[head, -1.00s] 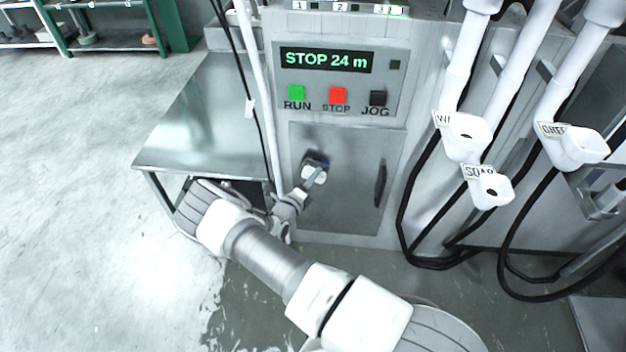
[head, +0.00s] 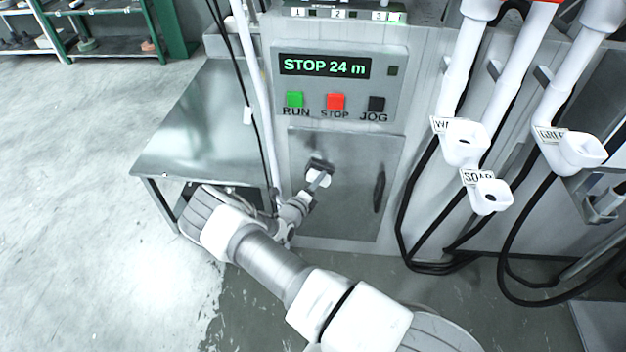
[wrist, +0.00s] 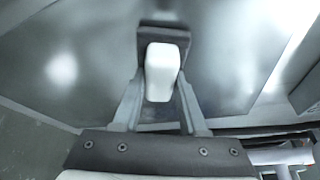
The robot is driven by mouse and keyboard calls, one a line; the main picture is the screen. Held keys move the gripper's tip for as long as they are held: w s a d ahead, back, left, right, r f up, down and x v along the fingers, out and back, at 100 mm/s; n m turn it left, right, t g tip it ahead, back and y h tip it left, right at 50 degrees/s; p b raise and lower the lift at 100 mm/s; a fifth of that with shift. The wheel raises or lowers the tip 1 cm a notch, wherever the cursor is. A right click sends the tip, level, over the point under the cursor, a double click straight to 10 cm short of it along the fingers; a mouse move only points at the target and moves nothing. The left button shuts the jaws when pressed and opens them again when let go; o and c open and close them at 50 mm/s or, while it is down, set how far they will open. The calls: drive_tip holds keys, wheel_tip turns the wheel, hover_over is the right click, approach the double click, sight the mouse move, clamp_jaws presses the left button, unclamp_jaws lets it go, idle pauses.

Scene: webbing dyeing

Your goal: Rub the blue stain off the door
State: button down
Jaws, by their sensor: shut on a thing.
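The grey metal door (head: 352,222) is closed on the cabinet front, with a dark handle (head: 379,191) on its right side. My gripper (head: 318,180) is at the door's upper left part. It is shut on a white block with a dark pad (head: 320,166) on its far end. In the wrist view, the fingers (wrist: 160,88) grip the white block (wrist: 164,62), and the dark pad (wrist: 165,30) is against or very near the door (wrist: 225,65). I see no clear blue stain; the pad and block hide part of the door.
Above the door is a panel (head: 385,62) with RUN, STOP and JOG buttons. A white pipe (head: 263,110) and black cable run left of the door, beside a metal table (head: 195,125). White nozzles (head: 463,143) and black hoses hang at the right.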

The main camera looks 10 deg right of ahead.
drive_tip(key=shift+s+d+p, duration=0.2)
drive_tip(key=shift+d, duration=0.3)
drive_tip(key=shift+s+d+p, duration=0.15)
drive_tip(key=shift+s+d, duration=0.05)
drive_tip(key=shift+d, duration=0.4)
drive_tip(key=shift+w, duration=0.15)
drive_tip(key=shift+w+a+b, duration=0.35)
drive_tip(key=shift+a+b, duration=0.25)
drive_tip(key=shift+a, duration=0.2)
drive_tip(key=shift+w+a+b, duration=0.35)
drive_tip(key=shift+a+b, duration=0.25)
drive_tip(key=shift+a, duration=0.2)
drive_tip(key=shift+w+a+r, duration=0.25)
drive_tip(key=shift+a, duration=0.1)
drive_tip(key=shift+s+a+r+p, duration=0.1)
drive_tip(key=shift+s+a+p, duration=0.2)
drive_tip(key=shift+s, duration=0.25)
drive_tip(key=shift+s+a+f+p, duration=0.15)
drive_tip(key=shift+s+p, duration=0.2)
drive_tip(key=shift+s, duration=0.5)
drive_tip(key=shift+s+a+f+p, duration=0.1)
drive_tip(key=shift+s+a+p, duration=0.2)
drive_tip(key=shift+s, duration=0.55)
drive_tip(key=shift+s+a+f+p, duration=0.1)
drive_tip(key=shift+s+p, duration=0.3)
drive_tip(key=shift+s, duration=0.45)
